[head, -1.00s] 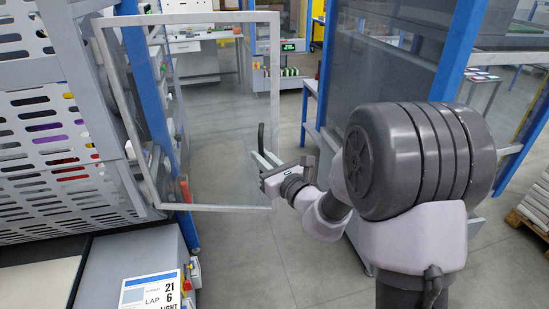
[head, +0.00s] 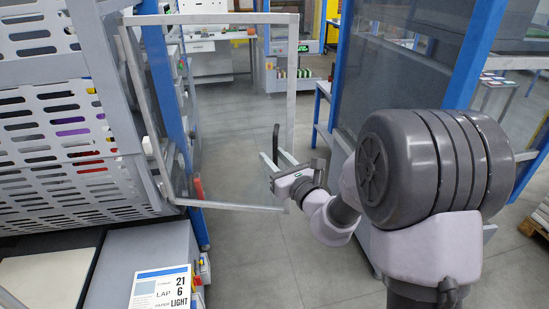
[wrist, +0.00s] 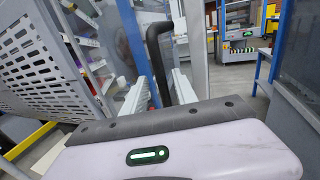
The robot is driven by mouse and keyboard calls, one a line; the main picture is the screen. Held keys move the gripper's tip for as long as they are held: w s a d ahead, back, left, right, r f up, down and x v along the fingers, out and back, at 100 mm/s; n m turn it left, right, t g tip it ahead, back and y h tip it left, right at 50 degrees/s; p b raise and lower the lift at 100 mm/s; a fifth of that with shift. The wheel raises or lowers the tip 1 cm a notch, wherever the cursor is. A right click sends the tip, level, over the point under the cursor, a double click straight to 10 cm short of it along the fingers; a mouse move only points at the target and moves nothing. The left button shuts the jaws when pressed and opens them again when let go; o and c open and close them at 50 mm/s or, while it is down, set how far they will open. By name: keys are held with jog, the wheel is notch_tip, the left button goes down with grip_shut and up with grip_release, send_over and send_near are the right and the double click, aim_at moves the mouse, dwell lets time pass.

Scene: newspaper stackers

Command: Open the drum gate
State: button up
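The drum gate (head: 291,80) is a clear panel in a light grey frame. It stands out from the left machine into the aisle. Its black bar handle (head: 276,139) is near the lower free edge; in the wrist view the handle (wrist: 155,45) runs down between my fingers. My gripper (head: 278,160) is at the handle's lower end. Its two pale fingers (wrist: 160,90) are apart, one on each side of the handle, with narrow gaps showing. Firm contact cannot be made out. The gripper body hides the lowest part of the handle in the wrist view.
The left machine has a slotted grey guard (head: 60,125) and a blue post (head: 160,90). A sign (head: 160,289) lies at lower left. A blue-framed glazed enclosure (head: 395,75) stands close on the right, beside my arm. Grey floor (head: 245,255) is clear below the gate.

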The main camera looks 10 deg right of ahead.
jog(key=b+v, duration=1.2)
jog(key=v, duration=0.5)
jog(key=shift+s, duration=0.2)
jog(key=shift+d, duration=0.1)
